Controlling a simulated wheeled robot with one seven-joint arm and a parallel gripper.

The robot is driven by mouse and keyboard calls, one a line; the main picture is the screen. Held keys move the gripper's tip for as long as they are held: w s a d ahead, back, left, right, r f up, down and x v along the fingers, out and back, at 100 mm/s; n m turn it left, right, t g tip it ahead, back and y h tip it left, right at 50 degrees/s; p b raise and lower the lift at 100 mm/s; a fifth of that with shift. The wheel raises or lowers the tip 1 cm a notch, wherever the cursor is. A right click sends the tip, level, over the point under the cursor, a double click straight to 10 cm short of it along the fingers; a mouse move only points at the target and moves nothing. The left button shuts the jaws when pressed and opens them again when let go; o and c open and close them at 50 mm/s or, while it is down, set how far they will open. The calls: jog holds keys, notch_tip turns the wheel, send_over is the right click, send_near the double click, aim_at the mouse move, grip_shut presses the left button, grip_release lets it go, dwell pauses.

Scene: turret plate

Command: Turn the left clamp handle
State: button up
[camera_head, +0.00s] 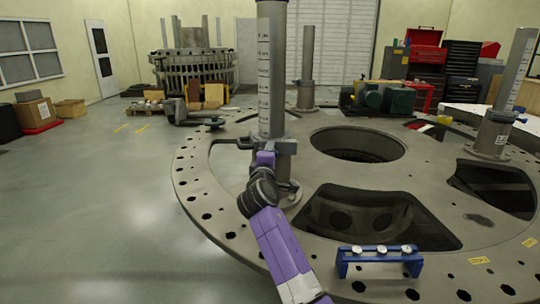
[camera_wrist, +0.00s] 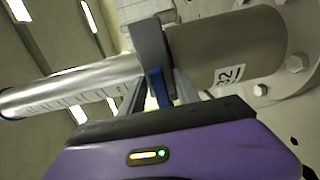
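The nearest upright post (camera_head: 271,75) on the round turret plate carries a grey clamp (camera_head: 284,146) low on its shaft. A short dark piece, possibly the clamp handle (camera_head: 244,143), sticks out to the left of the post. My gripper (camera_head: 264,160) is at the clamp's front, close to it; my purple arm hides part of the post base. In the wrist view the marked silver post (camera_wrist: 75,83) lies sideways, with the grey clamp (camera_wrist: 150,45) across it. A narrow blue piece (camera_wrist: 157,88) shows just beyond my purple wrist.
The turret plate (camera_head: 225,205) has a round central opening (camera_head: 357,144) and several large cutouts. A blue rack (camera_head: 380,262) stands at the front. Other posts stand at the back (camera_head: 307,65) and right (camera_head: 506,85).

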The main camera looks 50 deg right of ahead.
jog(key=v, duration=0.7)
jog(key=shift+s+a, duration=0.2)
jog(key=shift+a, duration=0.1)
